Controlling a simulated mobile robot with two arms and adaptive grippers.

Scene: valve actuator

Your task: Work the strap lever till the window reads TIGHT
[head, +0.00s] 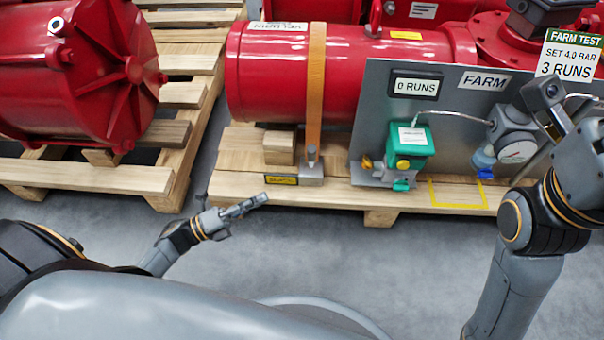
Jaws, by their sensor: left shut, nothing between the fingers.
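An orange strap (316,85) runs down over the red actuator cylinder (270,75) to a small grey metal ratchet block (311,173) on the pallet. A short lever with a rounded end (312,153) stands roughly upright on that block. A small yellow-edged dark plate (281,180) sits just left of the block; its lettering is too small to read, so I cannot tell whether it is the window. My left gripper (258,201) is shut and empty, in front of and below the plate, apart from the lever.
A wooden pallet (240,190) carries the cylinder, a wood block (279,147) and a grey panel (375,125). The panel holds a "0 RUNS" display (415,86), a green box (412,145) and a gauge (516,150). Another red actuator (80,70) stands left. Grey floor lies clear in front.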

